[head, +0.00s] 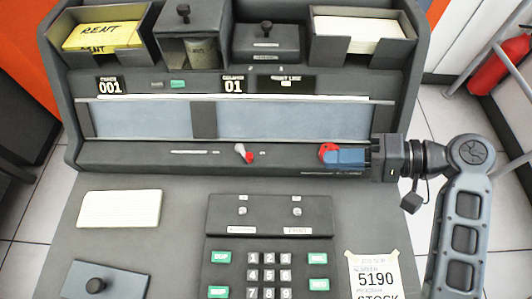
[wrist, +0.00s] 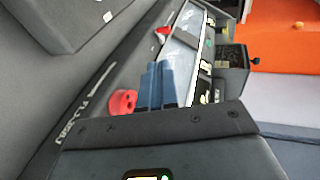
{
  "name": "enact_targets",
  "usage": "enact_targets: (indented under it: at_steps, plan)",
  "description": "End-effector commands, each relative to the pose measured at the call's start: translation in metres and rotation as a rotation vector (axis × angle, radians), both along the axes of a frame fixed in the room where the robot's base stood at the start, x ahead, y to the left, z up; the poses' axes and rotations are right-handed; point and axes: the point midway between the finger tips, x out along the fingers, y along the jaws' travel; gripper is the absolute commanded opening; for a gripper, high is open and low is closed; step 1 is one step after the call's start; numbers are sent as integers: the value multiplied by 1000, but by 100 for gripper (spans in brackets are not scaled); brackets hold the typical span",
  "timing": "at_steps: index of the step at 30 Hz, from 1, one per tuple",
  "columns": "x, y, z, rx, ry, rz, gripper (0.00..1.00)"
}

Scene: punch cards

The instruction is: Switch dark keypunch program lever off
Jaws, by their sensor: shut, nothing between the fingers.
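The dark grey keypunch (head: 130,160) fills the middle of the head view. On its ledge below the long window is a small lever with a white shaft and red tip (head: 243,152), tilted; it also shows farther off in the wrist view (wrist: 162,33). My gripper (head: 332,158) reaches in from the right along the ledge, its blue fingers shut and empty, well to the right of this lever. A round red knob (head: 327,149) is right by the fingertips; in the wrist view (wrist: 122,103) it is beside the fingers. I cannot tell whether they touch.
The keypad (head: 270,270) and a blank card stack (head: 118,209) are on the desk in front. A paper slip (head: 377,278) lies at the right. Card bins (head: 105,28) stand along the top.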

Motion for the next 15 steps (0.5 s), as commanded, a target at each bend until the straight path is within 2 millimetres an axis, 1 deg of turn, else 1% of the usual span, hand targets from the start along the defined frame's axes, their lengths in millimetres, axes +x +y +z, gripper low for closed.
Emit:
enact_targets:
  at_steps: [8, 11, 15]
  plan:
    - [0, 3, -1, -1, 1, 0, 0]
    - [2, 12, -4, -1, 2, 2, 0]
    - [6, 33, -12, -1, 3, 3, 0]
